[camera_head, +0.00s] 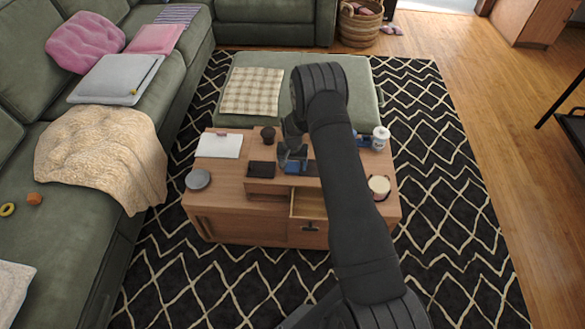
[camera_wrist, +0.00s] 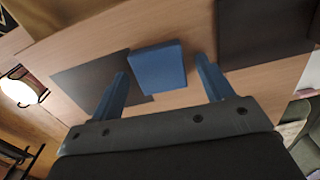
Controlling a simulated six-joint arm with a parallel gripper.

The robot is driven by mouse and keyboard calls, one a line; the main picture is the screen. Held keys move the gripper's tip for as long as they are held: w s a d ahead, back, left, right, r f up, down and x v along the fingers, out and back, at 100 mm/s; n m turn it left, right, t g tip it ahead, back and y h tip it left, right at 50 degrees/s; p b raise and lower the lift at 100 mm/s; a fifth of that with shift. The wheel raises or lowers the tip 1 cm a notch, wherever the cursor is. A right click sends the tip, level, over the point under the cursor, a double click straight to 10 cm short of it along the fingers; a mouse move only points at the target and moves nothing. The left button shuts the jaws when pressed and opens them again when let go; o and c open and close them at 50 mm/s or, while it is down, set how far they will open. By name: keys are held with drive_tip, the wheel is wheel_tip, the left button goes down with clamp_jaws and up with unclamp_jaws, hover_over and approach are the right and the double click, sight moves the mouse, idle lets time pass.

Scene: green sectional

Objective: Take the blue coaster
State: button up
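The blue coaster (camera_wrist: 158,67) is a small square block in the wrist view, lying on the wooden table top. My gripper (camera_wrist: 160,70) is open, with one blue finger on each side of the coaster and a gap at both sides. In the head view my gripper (camera_head: 292,162) is low over the middle of the coffee table (camera_head: 228,190). A patch of blue shows there by the fingers; I cannot tell coaster from fingers in it.
A dark square (camera_wrist: 82,80) lies beside the coaster, and a larger dark item (camera_wrist: 262,30) lies on its other side. A drawer (camera_head: 308,205) is open in front.

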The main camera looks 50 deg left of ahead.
drive_tip(key=c, duration=0.9)
